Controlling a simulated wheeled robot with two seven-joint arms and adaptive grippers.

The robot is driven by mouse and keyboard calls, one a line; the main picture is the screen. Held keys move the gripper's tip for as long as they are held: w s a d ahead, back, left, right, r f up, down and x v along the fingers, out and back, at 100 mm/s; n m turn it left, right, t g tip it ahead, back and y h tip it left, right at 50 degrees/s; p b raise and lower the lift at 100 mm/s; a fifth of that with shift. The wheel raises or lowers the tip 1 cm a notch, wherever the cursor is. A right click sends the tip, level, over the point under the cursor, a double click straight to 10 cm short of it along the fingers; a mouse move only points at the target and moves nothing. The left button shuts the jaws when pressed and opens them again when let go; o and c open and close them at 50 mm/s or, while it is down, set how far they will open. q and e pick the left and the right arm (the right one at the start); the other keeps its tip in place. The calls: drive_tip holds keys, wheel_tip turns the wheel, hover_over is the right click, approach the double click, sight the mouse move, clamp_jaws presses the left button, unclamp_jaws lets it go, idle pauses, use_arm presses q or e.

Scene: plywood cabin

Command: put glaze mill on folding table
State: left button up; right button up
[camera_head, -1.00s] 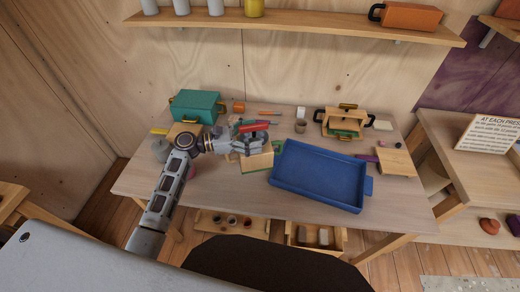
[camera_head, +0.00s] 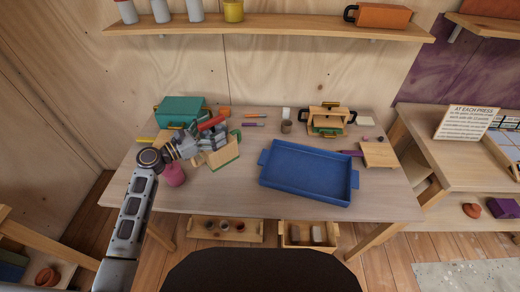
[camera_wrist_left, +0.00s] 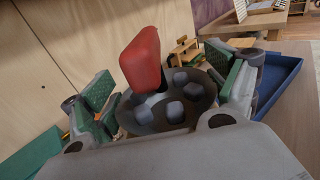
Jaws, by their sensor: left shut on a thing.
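The glaze mill appears as a pale wooden box (camera_head: 224,158) with green edging and a red grip (camera_head: 212,123) on top. In the left wrist view a grey bowl (camera_wrist_left: 165,115) with several blue-grey lumps sits under the red grip (camera_wrist_left: 141,60). My left gripper (camera_head: 207,142) is shut on the mill, its green-padded fingers on both sides of the bowl. The mill is over the left part of the wooden table (camera_head: 215,195); whether it touches the top is unclear. I cannot tell if this is the folding table. My right gripper is not in view.
A blue tray (camera_head: 308,172) lies right of the mill. A teal box (camera_head: 180,110), a pink pot (camera_head: 174,175), a cup (camera_head: 286,126) and a wooden press (camera_head: 326,120) are also on the table. The front left tabletop is clear. A shelf (camera_head: 270,32) hangs above.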

use_arm(q)
drive_tip(key=shift+w+a+r+n+t+y, duration=0.3)
drive_tip(key=shift+w, duration=0.05)
drive_tip(key=shift+f, duration=0.1)
wheel_tip(320, 180, down, 5)
drive_tip(key=shift+f, duration=0.55)
idle(0.4)
drive_tip(key=shift+f+b, duration=0.35)
drive_tip(key=shift+f, duration=1.55)
